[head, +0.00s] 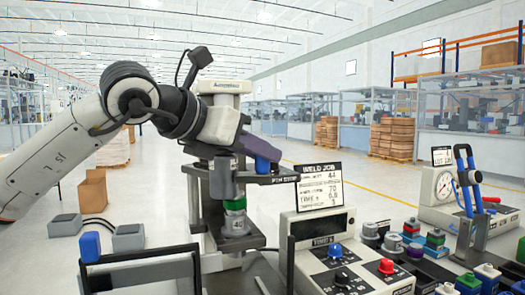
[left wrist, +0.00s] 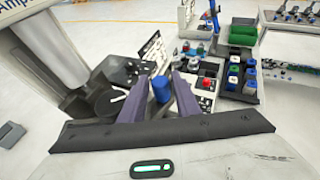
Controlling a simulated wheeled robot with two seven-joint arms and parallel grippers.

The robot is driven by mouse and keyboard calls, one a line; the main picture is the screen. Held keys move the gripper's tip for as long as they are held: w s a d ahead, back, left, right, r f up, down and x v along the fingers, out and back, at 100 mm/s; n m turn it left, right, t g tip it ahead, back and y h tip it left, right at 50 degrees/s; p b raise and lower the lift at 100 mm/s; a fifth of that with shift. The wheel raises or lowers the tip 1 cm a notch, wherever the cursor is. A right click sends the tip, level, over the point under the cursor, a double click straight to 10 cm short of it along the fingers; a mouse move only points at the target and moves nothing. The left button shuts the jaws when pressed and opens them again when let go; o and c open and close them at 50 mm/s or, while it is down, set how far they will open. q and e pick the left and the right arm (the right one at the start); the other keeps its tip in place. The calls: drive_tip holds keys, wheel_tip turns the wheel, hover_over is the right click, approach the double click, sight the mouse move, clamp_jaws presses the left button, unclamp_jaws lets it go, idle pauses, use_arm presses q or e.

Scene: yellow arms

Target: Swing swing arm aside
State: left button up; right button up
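The swing arm (head: 283,180) is a dark bar with lettering on its side, level beside the grey press-like column (head: 219,91) in the head view. A blue knob (head: 262,166) stands upright on it. My left gripper (head: 258,148) reaches in from the left above the bar, with its dark purple fingers at the knob. In the left wrist view the fingers (left wrist: 160,82) stand on either side of the blue knob (left wrist: 160,90), with narrow gaps showing. Whether a finger touches the knob is unclear. My right gripper is not in view.
Below the bar, a green-banded cylinder (head: 235,214) stands on the press base. A control box (head: 338,266) with red and blue knobs and a weld job sign (head: 321,187) stand close right. A black frame with a blue block (head: 90,247) is at the lower left.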

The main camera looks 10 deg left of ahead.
use_arm(q)
drive_tip(key=shift+w+d+f, duration=0.25)
drive_tip(key=shift+w+d, duration=0.05)
drive_tip(key=shift+w, duration=0.25)
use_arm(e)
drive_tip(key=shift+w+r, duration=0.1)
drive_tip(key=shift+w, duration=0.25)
use_arm(q)
clamp_jaws()
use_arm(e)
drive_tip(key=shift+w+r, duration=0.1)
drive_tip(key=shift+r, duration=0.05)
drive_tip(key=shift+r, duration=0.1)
